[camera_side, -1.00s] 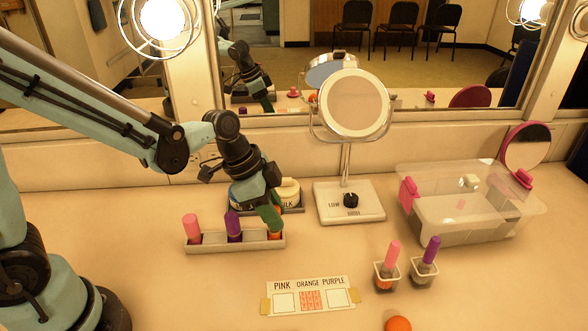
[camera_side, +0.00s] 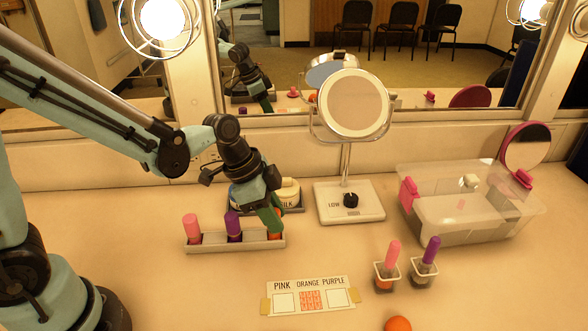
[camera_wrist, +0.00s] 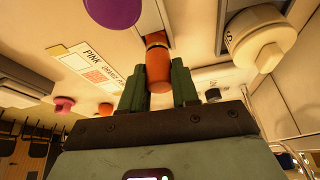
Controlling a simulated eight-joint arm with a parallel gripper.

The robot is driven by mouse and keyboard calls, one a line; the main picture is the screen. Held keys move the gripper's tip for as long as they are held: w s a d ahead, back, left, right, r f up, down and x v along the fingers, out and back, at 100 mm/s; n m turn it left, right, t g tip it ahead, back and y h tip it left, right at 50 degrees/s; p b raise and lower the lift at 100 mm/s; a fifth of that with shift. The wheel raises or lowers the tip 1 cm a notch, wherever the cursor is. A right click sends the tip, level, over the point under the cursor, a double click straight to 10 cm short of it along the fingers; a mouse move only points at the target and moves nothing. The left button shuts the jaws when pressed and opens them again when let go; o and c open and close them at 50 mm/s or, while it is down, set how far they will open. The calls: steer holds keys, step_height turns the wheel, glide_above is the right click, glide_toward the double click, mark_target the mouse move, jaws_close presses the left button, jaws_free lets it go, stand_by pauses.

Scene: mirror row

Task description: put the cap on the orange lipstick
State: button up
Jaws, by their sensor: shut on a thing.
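My gripper (camera_wrist: 158,82) is shut on an orange cap (camera_wrist: 158,70), which shows between the green fingertips in the wrist view. A gold-brown band and more orange of the orange lipstick (camera_wrist: 156,38) show just beyond the cap, in line with it, at a slot of the pale tray (camera_wrist: 148,15). I cannot tell whether the cap is fully seated. In the side view my gripper (camera_side: 272,218) points down at the right end of the tray (camera_side: 215,246), with a little orange showing below the fingers. A pink lipstick (camera_side: 192,228) and a purple lipstick (camera_side: 233,226) stand upright in the tray's other slots.
A card (camera_side: 310,282) marked PINK, ORANGE, PURPLE lies in front. A round mirror (camera_side: 352,103), clear bin (camera_side: 470,236), tub (camera_side: 289,190) and orange ball (camera_side: 398,324) stand around. The counter between is free.

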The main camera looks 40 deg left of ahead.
steer(key=o, duration=1.6)
steer(key=shift+c, duration=0.2)
steer(key=shift+r, duration=0.1)
steer(key=shift+r, duration=3.45)
jaws_close()
steer(key=shift+f, duration=1.85)
